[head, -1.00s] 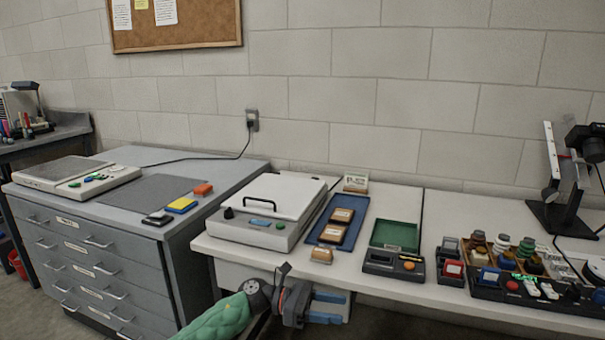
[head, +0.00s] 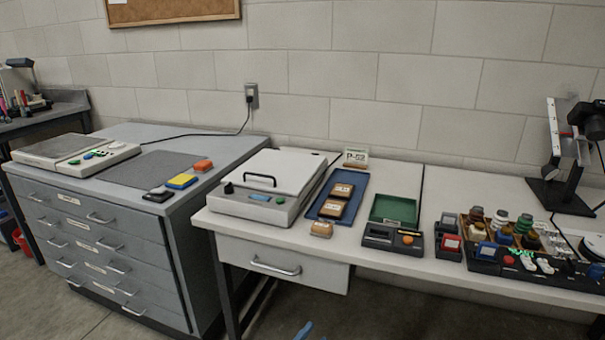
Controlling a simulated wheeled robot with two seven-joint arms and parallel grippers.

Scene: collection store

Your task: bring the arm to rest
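Only a small blue tip of one of my grippers (head: 304,330) shows at the bottom edge of the head view, below the white table. Which gripper it belongs to and whether it is open or shut cannot be made out. The rest of that arm is out of the picture. No other gripper is in view.
The white table (head: 400,266) carries a lidded device (head: 262,190), a blue tray (head: 327,209) with wooden-framed pieces, a green-lidded box (head: 393,211) and several bottles. A grey drawer cabinet (head: 100,235) stands left. The floor (head: 395,320) before the table is clear.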

